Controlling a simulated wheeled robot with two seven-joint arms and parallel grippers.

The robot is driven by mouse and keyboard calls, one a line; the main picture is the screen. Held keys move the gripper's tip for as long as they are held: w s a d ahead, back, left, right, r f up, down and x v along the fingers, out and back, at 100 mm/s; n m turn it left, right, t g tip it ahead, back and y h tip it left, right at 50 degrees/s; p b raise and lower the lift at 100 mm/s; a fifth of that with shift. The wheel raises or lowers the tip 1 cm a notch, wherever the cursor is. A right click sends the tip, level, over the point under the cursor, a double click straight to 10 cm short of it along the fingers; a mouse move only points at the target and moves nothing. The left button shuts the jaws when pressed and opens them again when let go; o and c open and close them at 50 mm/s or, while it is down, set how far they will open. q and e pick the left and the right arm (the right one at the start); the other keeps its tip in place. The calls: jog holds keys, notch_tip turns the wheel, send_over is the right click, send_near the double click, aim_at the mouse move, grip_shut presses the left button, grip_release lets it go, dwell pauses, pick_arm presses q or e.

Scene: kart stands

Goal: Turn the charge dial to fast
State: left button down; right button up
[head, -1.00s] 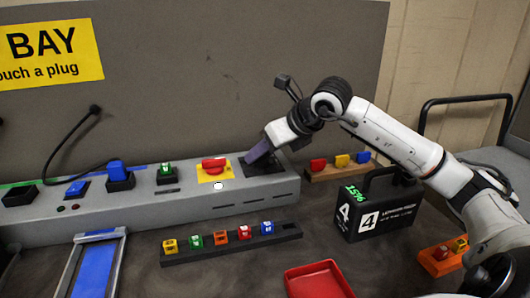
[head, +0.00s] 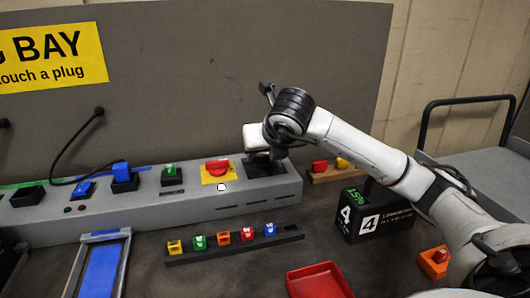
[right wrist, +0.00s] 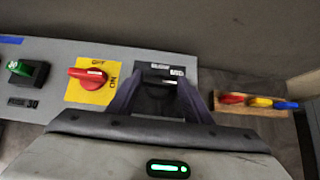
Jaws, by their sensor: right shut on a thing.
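The charge dial (right wrist: 158,94) is a dark knob on a black plate with small white labels, at the right end of the grey console. My right gripper (right wrist: 157,100) has its purple fingers on both sides of the knob and is shut on it. I cannot read from the labels where the dial points. In the head view the dial's black plate (head: 280,170) shows in part, and my right wrist hides the knob. My left gripper is not in view.
A red switch (head: 218,167) on a yellow plate sits just left of the dial. Several coloured plugs stand in a dark rack (head: 210,250) in front of the console. A black battery box (head: 372,220) reading 15% and a red tray (head: 318,281) are to the right.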

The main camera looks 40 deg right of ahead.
jog(key=o, duration=1.1)
jog(key=shift+c, duration=0.2)
jog(key=v, duration=1)
jog(key=shift+s, duration=0.15)
